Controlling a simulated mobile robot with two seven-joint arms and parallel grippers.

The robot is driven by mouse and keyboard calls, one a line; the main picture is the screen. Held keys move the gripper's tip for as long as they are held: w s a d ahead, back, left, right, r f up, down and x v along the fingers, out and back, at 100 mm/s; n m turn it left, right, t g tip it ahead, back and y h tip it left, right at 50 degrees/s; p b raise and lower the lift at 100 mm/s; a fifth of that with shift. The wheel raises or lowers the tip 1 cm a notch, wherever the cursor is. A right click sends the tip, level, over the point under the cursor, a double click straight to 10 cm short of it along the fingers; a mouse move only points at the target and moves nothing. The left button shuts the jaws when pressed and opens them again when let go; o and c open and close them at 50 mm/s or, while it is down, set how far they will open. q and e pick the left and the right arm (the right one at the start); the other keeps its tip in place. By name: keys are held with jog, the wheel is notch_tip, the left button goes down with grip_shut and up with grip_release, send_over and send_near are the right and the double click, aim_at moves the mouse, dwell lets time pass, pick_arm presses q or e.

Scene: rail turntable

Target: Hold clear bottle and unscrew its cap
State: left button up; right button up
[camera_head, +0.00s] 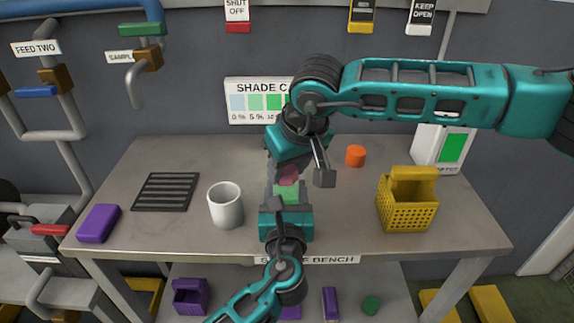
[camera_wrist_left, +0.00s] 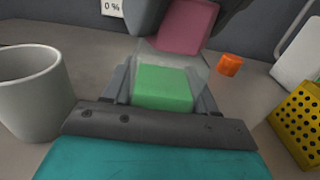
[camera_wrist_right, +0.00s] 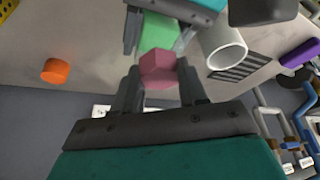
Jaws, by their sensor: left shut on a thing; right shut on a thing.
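The clear bottle, with green contents (camera_head: 287,194), stands at the middle of the bench. My left gripper (camera_head: 286,203) is shut on the bottle from the front, and the green part also shows between its fingers in the left wrist view (camera_wrist_left: 163,88). The pink cap (camera_head: 288,174) is on top, over the bottle. My right gripper (camera_head: 286,170) comes from above and is shut on the cap, seen between its fingers in the right wrist view (camera_wrist_right: 158,72). Whether cap and bottle touch is hard to tell, as the clear part is faint.
A white cup (camera_head: 226,207) stands left of the bottle. A black grate (camera_head: 166,192) and purple block (camera_head: 98,223) lie farther left. An orange cylinder (camera_head: 355,156) and yellow basket (camera_head: 407,208) are to the right. A shade chart (camera_head: 250,101) is behind.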

jog(key=o, duration=1.3)
jog(key=shift+c, duration=0.2)
jog(key=shift+o, duration=0.4)
jog(key=shift+r, duration=2)
